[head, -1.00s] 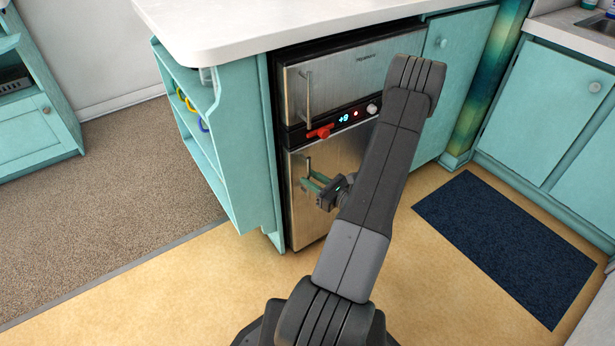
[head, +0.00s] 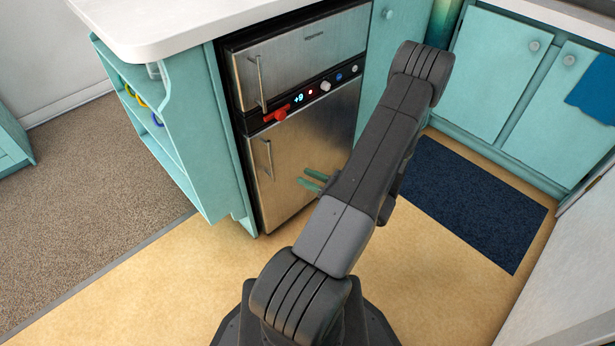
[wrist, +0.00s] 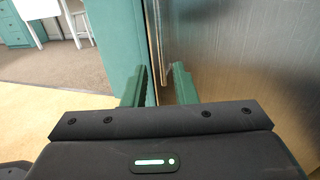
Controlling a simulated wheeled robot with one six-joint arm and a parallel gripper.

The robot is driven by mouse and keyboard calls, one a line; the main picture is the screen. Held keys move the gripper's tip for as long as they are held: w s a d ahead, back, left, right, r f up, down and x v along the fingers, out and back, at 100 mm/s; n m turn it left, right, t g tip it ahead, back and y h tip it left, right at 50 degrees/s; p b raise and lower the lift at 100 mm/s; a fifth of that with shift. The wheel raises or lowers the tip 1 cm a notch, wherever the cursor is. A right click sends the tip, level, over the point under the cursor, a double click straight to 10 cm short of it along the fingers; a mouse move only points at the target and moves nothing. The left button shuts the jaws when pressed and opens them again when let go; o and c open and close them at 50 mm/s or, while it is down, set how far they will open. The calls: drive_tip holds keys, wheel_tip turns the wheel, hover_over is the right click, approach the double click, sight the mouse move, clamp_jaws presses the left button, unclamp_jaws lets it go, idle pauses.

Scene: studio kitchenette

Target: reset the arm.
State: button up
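My gripper (head: 312,181) has green fingers and stands in front of the lower steel fridge door (head: 300,165), to the right of its vertical handle (head: 266,158). The lower door looks closed.
The upper fridge door (head: 305,55) is closed, with a red knob or lever (head: 277,115) below it. A teal shelf unit (head: 170,130) stands left under the white counter (head: 170,22). A dark blue mat (head: 475,205) lies on the right. Tan floor in front is open.

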sight(271, 160)
drive_tip(key=shift+a, duration=0.15)
drive_tip(key=shift+b+x, duration=1.25)
drive_tip(key=shift+x, duration=5.55)
drive_tip(key=shift+w+r, duration=0.1)
drive_tip(key=shift+w, duration=0.05)
